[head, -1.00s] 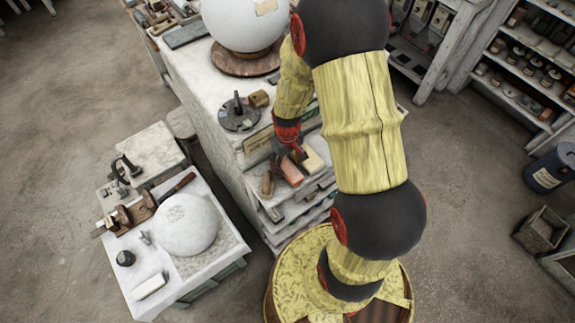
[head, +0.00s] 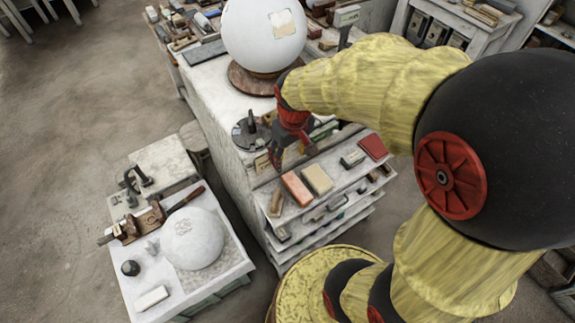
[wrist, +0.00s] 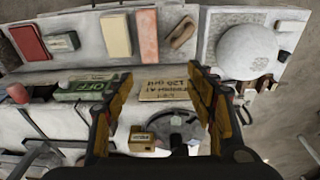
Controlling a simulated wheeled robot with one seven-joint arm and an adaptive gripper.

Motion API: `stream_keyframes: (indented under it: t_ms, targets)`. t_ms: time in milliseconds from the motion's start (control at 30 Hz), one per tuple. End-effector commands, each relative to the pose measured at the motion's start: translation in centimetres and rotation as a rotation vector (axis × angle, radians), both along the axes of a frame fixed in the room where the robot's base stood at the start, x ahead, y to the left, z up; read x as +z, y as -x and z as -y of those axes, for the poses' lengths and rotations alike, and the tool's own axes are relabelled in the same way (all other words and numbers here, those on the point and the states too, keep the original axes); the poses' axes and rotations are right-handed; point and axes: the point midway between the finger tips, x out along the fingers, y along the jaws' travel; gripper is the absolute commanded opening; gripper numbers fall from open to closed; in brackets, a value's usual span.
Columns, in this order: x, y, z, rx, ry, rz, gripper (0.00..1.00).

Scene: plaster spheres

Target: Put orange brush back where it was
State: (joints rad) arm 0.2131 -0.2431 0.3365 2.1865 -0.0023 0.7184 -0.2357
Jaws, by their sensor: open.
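The orange brush (head: 297,188) lies on the top shelf of the stepped rack at the side of the bench, between a wooden-handled piece (head: 276,203) and a cream block (head: 317,179). In the wrist view the orange brush (wrist: 147,36) shows near the top, also between the cream block (wrist: 116,35) and the brown wooden piece (wrist: 183,32). My gripper (head: 291,158) is open and empty, above and behind the brush, apart from it. In the wrist view its fingers (wrist: 159,80) are spread with nothing between them.
A red block (head: 373,147) and a small dark box (head: 352,159) lie on the same shelf. A large white sphere (head: 264,35) stands on the bench beside my gripper, near a round dark tool stand (head: 250,132). A low table with a smaller sphere (head: 192,238) is at left.

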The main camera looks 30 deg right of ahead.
Motion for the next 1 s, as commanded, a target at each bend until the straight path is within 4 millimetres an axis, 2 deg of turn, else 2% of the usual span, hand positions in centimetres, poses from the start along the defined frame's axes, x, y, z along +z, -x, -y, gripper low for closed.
stream_keyframes:
  t_ms: [33, 200, 300, 400, 600, 1000]
  targets:
    - [2.7, 0.7, -1.2, 0.005, 0.005, 0.048, 0.56]
    - [9.3, 4.3, -4.5, -0.002, 0.003, 0.176, 0.56]
    - [12.0, 6.7, -6.1, -0.006, -0.007, 0.243, 0.56]
    - [13.8, 8.8, -7.2, -0.009, -0.02, 0.297, 0.56]
    - [15.3, 11.1, -8.2, -0.014, -0.036, 0.349, 0.56]
    - [15.1, 11.3, -8.2, -0.016, -0.039, 0.352, 0.56]
